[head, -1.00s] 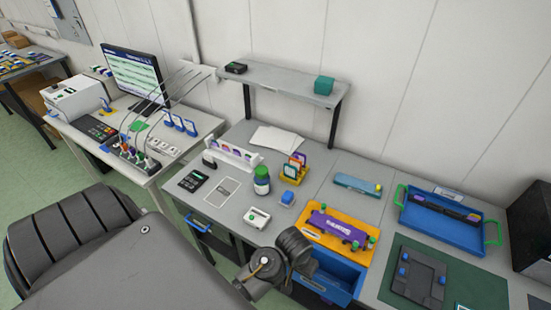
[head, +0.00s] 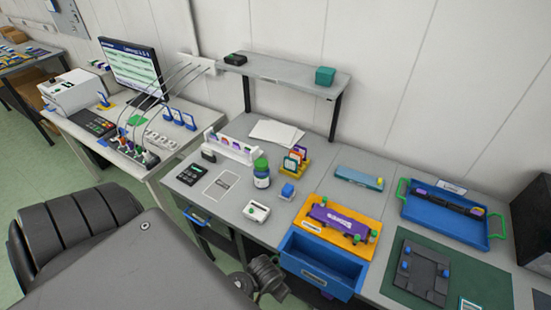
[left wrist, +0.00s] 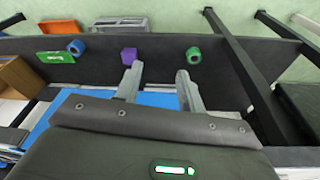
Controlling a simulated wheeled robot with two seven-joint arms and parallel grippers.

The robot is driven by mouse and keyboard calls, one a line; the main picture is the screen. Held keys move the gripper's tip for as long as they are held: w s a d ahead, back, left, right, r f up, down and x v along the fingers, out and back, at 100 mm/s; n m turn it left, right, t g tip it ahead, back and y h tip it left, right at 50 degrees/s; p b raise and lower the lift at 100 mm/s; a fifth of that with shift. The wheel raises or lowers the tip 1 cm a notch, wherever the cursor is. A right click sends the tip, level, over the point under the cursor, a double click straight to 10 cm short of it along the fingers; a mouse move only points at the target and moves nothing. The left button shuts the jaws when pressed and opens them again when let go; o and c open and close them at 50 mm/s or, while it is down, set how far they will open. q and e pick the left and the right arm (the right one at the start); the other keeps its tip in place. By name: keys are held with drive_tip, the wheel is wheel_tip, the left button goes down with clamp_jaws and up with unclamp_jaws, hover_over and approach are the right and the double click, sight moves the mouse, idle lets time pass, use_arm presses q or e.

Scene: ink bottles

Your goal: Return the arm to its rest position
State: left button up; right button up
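My left gripper (left wrist: 160,78) shows in the left wrist view with its two fingers apart and nothing between them. Beyond the fingers is a dark surface with a purple block (left wrist: 129,55), a blue ring-like piece (left wrist: 76,47) and a green one (left wrist: 193,55). No gripper shows in the head view; only a dark piece of my arm is at the bottom, below the desk's front edge. My right gripper is out of view. A blue bottle with a green cap (head: 261,176) stands upright on the desk, apart from my arm.
An open blue drawer (head: 318,268) juts from the desk front, just right of my arm. An orange tray with a purple piece (head: 335,220) is above it. A blue tray (head: 440,225) and a green mat (head: 393,288) are at right.

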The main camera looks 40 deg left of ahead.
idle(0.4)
use_arm(q)
drive_tip(key=s+f+m+t+b, duration=0.1)
drive_tip(key=s+f+b, duration=0.3)
drive_tip(key=f, duration=1.3)
drive_tip(key=s+a+f+g+b, duration=0.1)
drive_tip(key=s+a+f+b, duration=0.1)
drive_tip(key=s+f, duration=0.7)
drive_tip(key=s+a+f+g+b, duration=0.1)
drive_tip(key=s+a+f+b, duration=0.2)
drive_tip(key=s+f, duration=0.7)
drive_tip(key=shift+s+a+m+b, duration=0.25)
drive_tip(key=shift+s+b, duration=0.25)
drive_tip(key=shift+b, duration=0.3)
drive_tip(key=shift+d, duration=0.1)
